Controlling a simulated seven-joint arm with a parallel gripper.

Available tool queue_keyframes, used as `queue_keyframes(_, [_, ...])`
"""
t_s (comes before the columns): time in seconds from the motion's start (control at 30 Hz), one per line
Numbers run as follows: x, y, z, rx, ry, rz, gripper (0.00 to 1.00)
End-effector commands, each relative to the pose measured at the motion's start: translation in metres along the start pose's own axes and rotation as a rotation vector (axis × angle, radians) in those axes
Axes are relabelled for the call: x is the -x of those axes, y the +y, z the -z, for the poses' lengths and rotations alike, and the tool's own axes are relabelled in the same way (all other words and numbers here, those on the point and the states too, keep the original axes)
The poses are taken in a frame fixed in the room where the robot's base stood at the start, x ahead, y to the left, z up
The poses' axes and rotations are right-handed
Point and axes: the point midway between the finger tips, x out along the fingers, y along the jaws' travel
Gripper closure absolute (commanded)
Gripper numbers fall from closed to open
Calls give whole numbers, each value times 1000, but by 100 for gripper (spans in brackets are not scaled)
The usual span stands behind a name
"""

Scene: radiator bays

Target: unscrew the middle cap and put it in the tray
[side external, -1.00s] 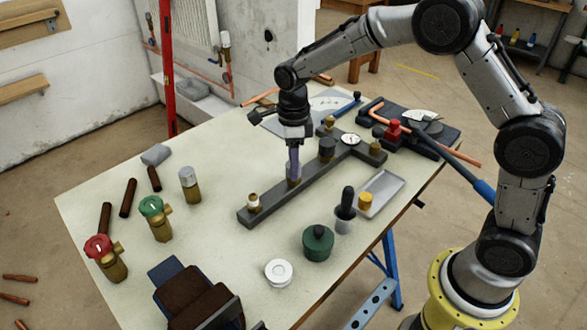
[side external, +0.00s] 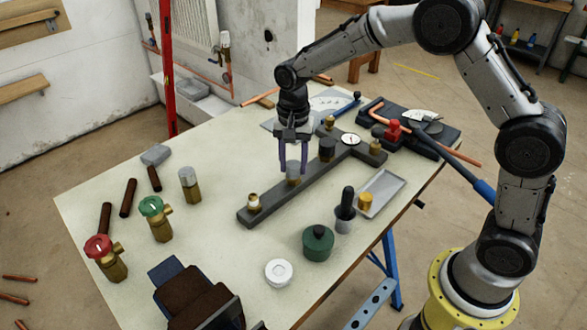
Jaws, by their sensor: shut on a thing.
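The dark grey manifold bar (side external: 272,200) lies across the table. The middle cap (side external: 293,169), a grey cylinder, sits on the bar between my gripper's purple fingers. My gripper (side external: 293,171) points straight down and is shut on this cap, one finger on each side. Whether the cap's thread is loose cannot be seen. A dark cap (side external: 327,149) sits on the bar's right fitting. The left fitting (side external: 254,204) is brass with a pale top. The shallow grey tray (side external: 387,187) lies right of the bar; a yellow cap (side external: 365,201) is at its near left end.
A gauge (side external: 350,139) and a red-knobbed fitting (side external: 392,131) are behind the tray. Valves stand at left; table between is clear.

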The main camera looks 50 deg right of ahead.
Motion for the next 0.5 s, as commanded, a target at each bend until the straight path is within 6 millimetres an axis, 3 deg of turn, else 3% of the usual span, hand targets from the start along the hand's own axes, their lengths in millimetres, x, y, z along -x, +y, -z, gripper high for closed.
queue_keyframes(0.5, [1,0,0,666,0,1,100])
